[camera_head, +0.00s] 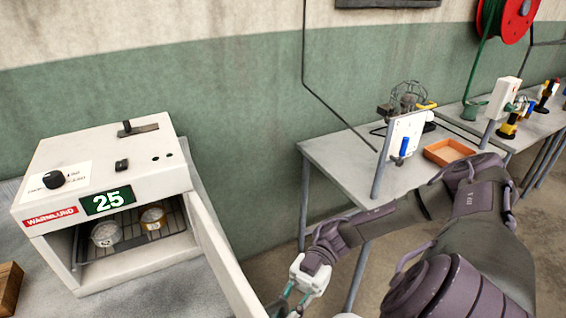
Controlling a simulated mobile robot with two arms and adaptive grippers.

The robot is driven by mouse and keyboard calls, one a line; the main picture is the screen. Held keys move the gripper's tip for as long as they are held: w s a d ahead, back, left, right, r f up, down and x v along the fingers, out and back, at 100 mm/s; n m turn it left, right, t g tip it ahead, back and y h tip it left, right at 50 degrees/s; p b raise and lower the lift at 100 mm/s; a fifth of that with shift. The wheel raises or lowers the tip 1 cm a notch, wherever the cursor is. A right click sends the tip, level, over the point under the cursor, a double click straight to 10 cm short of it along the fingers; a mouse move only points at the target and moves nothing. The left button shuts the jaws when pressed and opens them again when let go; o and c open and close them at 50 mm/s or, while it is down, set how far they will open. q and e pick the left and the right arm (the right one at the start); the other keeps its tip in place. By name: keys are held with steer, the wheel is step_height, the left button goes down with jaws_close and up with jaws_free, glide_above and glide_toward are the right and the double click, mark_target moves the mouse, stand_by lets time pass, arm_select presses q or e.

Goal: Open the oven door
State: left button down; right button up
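The white oven (110,165) stands on a grey surface at the left, with a green display reading 25 on its front. Its door (225,255) is swung open at the right side of the front and reaches toward the bottom of the view. Inside, two small round containers sit on a wire rack: a whitish one (105,234) and a yellowish one (153,218). My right gripper (288,302) is low in the middle, just right of the door's outer part. Its fingertips are partly cut off, and contact with the door is unclear. My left gripper is out of view.
A brown wooden block (9,288) lies at the lower left edge. A grey table (335,158) behind my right arm holds an orange tray (449,152), a white panel (405,134) and a wire globe (408,95). Floor shows between the oven and that table.

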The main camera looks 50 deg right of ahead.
steer(key=o, duration=0.4)
steer(key=shift+o, duration=0.2)
steer(key=w+d, duration=0.2)
steer(key=d, duration=0.9)
steer(key=shift+w+d, duration=0.15)
steer(key=shift+d, duration=0.25)
steer(key=shift+d, duration=0.1)
